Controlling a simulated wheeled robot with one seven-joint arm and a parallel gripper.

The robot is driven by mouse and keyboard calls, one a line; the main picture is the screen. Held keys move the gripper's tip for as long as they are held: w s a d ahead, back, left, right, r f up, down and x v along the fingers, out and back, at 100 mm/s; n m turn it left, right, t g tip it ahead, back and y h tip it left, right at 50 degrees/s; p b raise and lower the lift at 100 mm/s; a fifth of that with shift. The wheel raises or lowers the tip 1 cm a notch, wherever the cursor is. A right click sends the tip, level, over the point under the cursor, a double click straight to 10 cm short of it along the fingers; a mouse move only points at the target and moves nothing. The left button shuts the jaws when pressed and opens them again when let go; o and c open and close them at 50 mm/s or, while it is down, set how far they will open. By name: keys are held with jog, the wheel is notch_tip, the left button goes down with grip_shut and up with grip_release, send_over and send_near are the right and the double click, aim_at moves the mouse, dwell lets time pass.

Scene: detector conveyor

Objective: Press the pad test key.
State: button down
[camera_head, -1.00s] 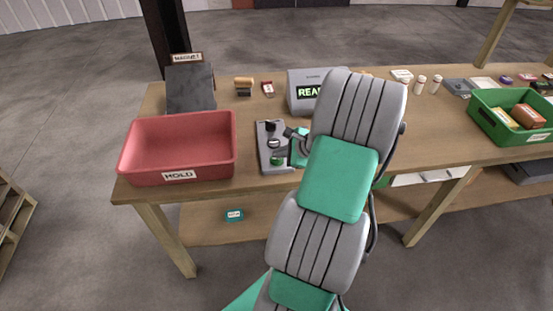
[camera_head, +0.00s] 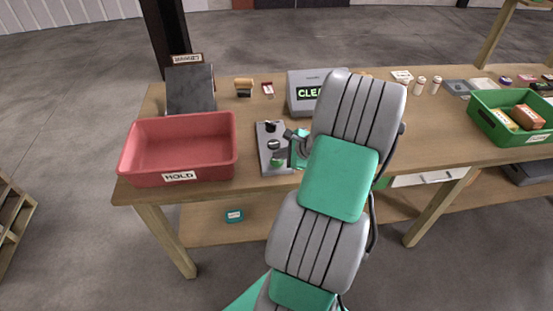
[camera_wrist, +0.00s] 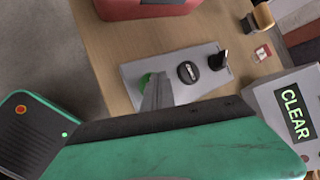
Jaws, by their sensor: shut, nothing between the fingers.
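A grey control plate (camera_head: 267,136) lies on the table, right of the red bin. It also shows in the wrist view (camera_wrist: 135,71). It carries a green key (camera_wrist: 146,79), a round black knob (camera_wrist: 188,72) and a black lever (camera_wrist: 222,57). No label reading "pad test" is legible. The green key also shows in the head view (camera_head: 277,158). My gripper (camera_wrist: 154,103) is shut and empty, pointing down at the green key and hiding part of it. I cannot tell whether its tips touch the key. The grey display box (camera_head: 318,78) reads CLEAR.
The red HOLD bin (camera_head: 180,178) stands left of the plate. A dark slanted board (camera_head: 190,90) with a small sign (camera_head: 187,59) stands behind it. Small items, including a stamp-like block (camera_head: 243,87), lie behind the plate. A green bin (camera_head: 534,138) stands far right.

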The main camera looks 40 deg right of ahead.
aim_at(279, 161)
jog(key=shift+r+p, duration=0.3)
jog(key=shift+r, duration=0.3)
jog(key=shift+r, duration=0.1)
notch_tip(279, 161, up, 5)
jog(key=p, duration=0.5)
dwell(0.3)
